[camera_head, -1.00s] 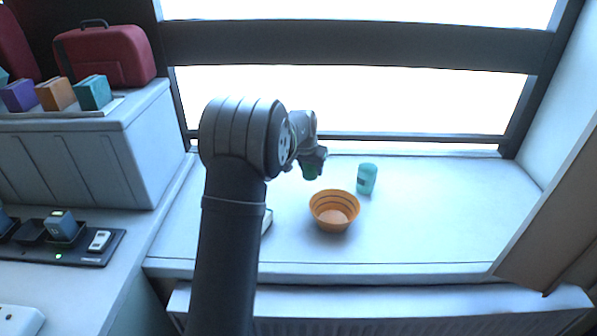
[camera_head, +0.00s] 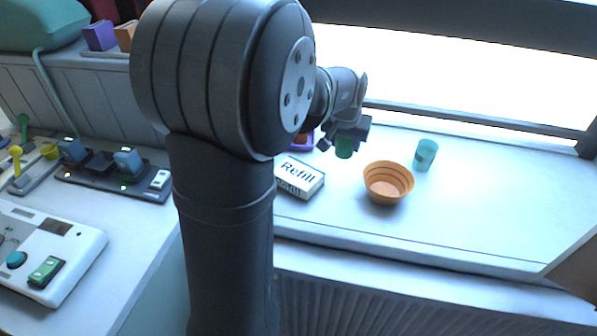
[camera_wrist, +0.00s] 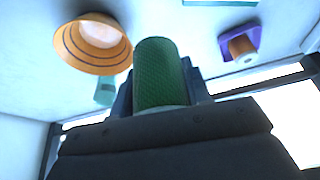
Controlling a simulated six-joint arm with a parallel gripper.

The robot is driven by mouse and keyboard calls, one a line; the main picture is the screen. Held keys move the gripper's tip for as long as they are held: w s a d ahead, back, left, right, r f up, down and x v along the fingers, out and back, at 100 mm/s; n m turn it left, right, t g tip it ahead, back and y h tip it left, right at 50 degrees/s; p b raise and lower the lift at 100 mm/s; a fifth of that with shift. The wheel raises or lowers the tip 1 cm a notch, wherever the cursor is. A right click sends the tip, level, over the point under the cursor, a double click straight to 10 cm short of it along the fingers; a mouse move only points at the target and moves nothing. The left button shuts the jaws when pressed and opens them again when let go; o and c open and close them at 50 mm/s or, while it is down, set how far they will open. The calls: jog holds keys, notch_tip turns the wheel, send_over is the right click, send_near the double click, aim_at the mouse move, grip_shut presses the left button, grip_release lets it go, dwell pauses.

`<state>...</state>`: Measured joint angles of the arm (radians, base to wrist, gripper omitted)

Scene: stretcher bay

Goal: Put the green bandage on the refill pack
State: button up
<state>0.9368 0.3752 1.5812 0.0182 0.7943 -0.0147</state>
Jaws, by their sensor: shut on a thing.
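The green bandage (camera_head: 344,147) is a small green roll held in my gripper (camera_head: 345,134), above the sill surface. In the wrist view the green bandage (camera_wrist: 158,75) stands between the two dark fingers of my gripper (camera_wrist: 160,92), which is shut on it. The refill pack (camera_head: 299,178) is a white box marked "Refill", lying on the sill to the left of and nearer than my gripper. A strip of a pale, teal-edged thing at the top of the wrist view may be the pack; I cannot tell.
An orange bowl (camera_head: 388,184) stands right of the pack, with a teal cup (camera_head: 425,154) behind it. A purple holder (camera_head: 302,142) with an orange item, partly hidden by my arm, sits behind the pack. A charger (camera_head: 112,178) is at left. The sill's right side is clear.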

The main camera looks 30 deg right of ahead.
jog(key=a, duration=0.3)
jog(key=shift+s+a+r+n, duration=0.2)
jog(key=shift+s+a+n, duration=0.1)
jog(key=shift+s+a, duration=0.1)
send_over(299, 168)
jog(key=a, duration=0.1)
jog(key=f, duration=0.4)
jog(key=s+f, duration=0.1)
jog(key=f, duration=0.2)
jog(key=shift+f, duration=2)
jog(key=shift+f, duration=0.1)
jog(key=o, duration=1)
jog(key=v, duration=1.2)
